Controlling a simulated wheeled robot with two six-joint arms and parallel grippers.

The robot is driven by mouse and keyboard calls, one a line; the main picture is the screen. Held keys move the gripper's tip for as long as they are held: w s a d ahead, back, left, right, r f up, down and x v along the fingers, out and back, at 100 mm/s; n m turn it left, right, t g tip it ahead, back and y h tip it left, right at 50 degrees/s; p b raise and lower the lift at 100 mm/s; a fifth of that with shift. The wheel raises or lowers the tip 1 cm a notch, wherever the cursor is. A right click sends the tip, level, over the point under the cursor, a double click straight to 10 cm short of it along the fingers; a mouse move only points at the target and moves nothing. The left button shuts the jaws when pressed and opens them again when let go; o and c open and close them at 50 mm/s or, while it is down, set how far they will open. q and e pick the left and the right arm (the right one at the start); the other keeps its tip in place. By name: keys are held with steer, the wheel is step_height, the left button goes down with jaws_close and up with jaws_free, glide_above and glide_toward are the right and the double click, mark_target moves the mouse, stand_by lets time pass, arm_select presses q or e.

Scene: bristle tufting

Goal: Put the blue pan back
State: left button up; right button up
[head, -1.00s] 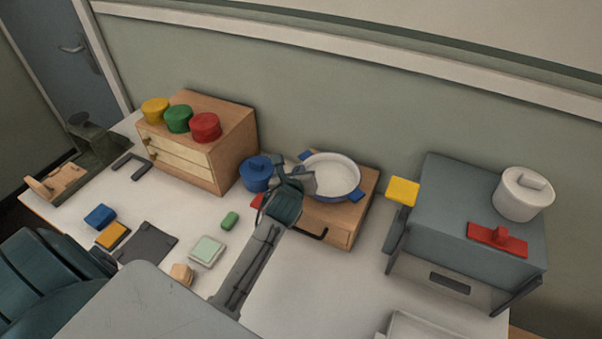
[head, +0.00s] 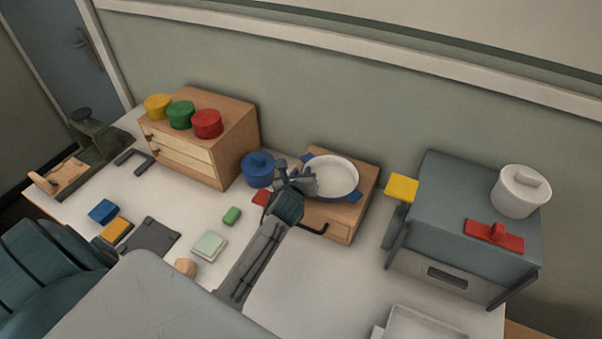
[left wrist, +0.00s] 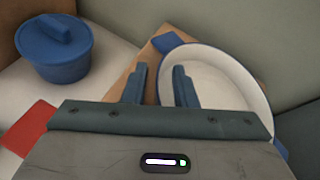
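The blue pan (head: 332,177) is a shallow round pan, white inside, with a blue outer wall and blue side handles. It rests on a low wooden drawer box (head: 342,222) against the wall. In the left wrist view the pan (left wrist: 215,82) fills the right side, with one blue handle (left wrist: 166,42) ahead of the finger gap. My left gripper (head: 298,180) is at the pan's left side, over the box. In the left wrist view its fingers (left wrist: 159,82) are apart with nothing between them. I cannot tell whether they touch the pan. My right gripper is not in view.
A lidded blue pot (head: 258,169) and a red piece (head: 262,197) are close left of my gripper. A wooden drawer cabinet (head: 225,145) carries three coloured lidded pots. A grey oven-like box (head: 470,210) stands right. The white table (head: 330,275) is clear in front.

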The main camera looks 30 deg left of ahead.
arm_select(q)
steer(key=shift+r, duration=0.1)
steer(key=b+v, duration=0.2)
steer(key=v, duration=1)
